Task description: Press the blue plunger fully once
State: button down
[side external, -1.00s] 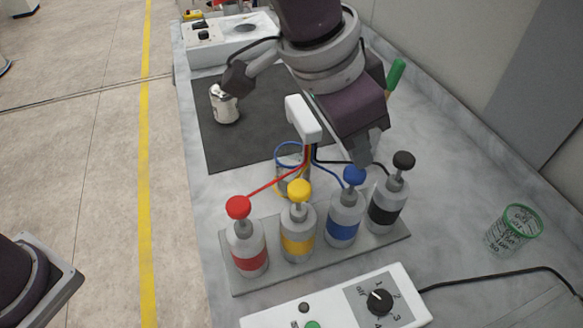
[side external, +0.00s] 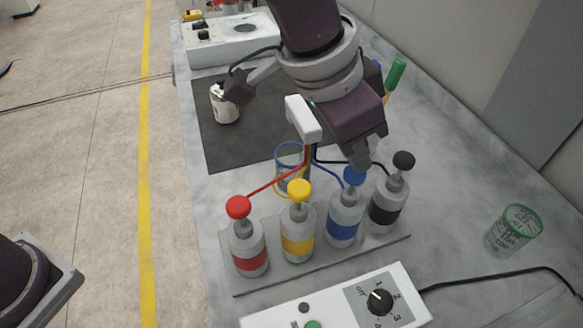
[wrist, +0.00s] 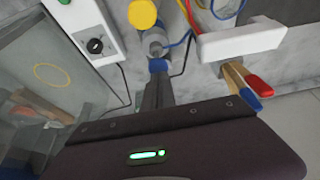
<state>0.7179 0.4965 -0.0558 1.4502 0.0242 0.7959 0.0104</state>
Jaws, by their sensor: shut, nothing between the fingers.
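The blue plunger (side external: 354,179) tops a grey bottle with a blue band (side external: 343,229), third from the left in a row of bottles. My gripper (side external: 359,162) is shut and empty, pointing down with its fingertips right at the top of the blue plunger. They partly hide the knob, and I cannot tell whether they touch it. In the wrist view the shut fingers (wrist: 157,82) overlap the blue knob (wrist: 158,65).
Red (side external: 238,207), yellow (side external: 299,190) and black (side external: 403,161) plungers stand beside it on a grey plate (side external: 400,233). A white tube head (side external: 304,120) stands close behind. A control box (side external: 340,300) lies in front, a green-rimmed cup (side external: 512,231) at right.

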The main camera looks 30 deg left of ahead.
jog(key=shift+f, duration=1.4)
jog(key=shift+r, duration=0.1)
jog(key=shift+r, duration=1.7)
notch_tip(320, 180, up, 6)
